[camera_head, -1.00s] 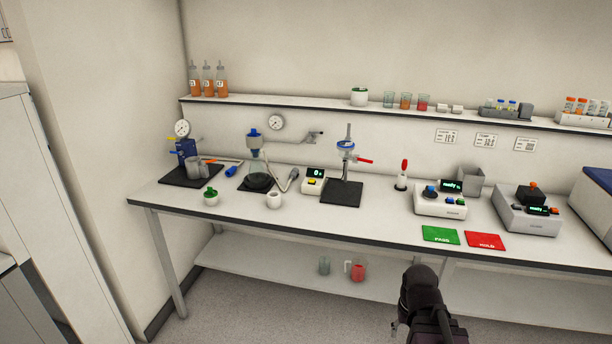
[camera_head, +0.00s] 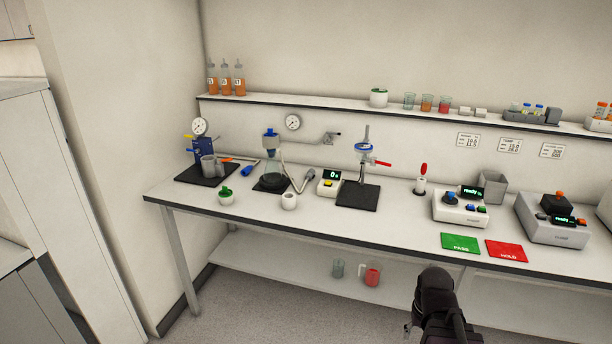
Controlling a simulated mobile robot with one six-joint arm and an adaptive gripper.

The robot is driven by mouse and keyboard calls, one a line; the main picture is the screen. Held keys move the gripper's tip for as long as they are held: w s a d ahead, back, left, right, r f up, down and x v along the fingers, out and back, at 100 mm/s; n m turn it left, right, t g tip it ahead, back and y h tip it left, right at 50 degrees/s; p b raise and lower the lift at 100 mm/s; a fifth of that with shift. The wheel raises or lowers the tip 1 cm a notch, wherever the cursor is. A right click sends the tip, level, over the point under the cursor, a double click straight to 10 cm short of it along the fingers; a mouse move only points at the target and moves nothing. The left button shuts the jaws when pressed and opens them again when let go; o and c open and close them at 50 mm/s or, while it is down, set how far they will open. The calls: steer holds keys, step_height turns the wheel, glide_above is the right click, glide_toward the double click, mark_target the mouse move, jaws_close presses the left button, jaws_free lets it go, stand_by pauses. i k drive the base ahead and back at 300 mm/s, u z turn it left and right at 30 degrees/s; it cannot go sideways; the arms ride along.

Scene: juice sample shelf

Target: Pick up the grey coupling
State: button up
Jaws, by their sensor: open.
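A small grey coupling (camera_head: 309,175) appears at the end of the pale hose on the bench, right of the glass flask (camera_head: 273,172) on its black mat. My dark arm shows at the bottom, right of centre, well in front of and below the bench top. I cannot make out gripper fingers in this view.
A black-based stand (camera_head: 358,195) with a red lever is right of the display box. A plant pot (camera_head: 226,198), a blue pump (camera_head: 204,148) and a grey container (camera_head: 208,165) are left. A wall shelf (camera_head: 310,105) runs above.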

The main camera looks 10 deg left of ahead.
mark_target(310, 174)
steer(key=i, duration=0.9)
steer(key=z, duration=0.05)
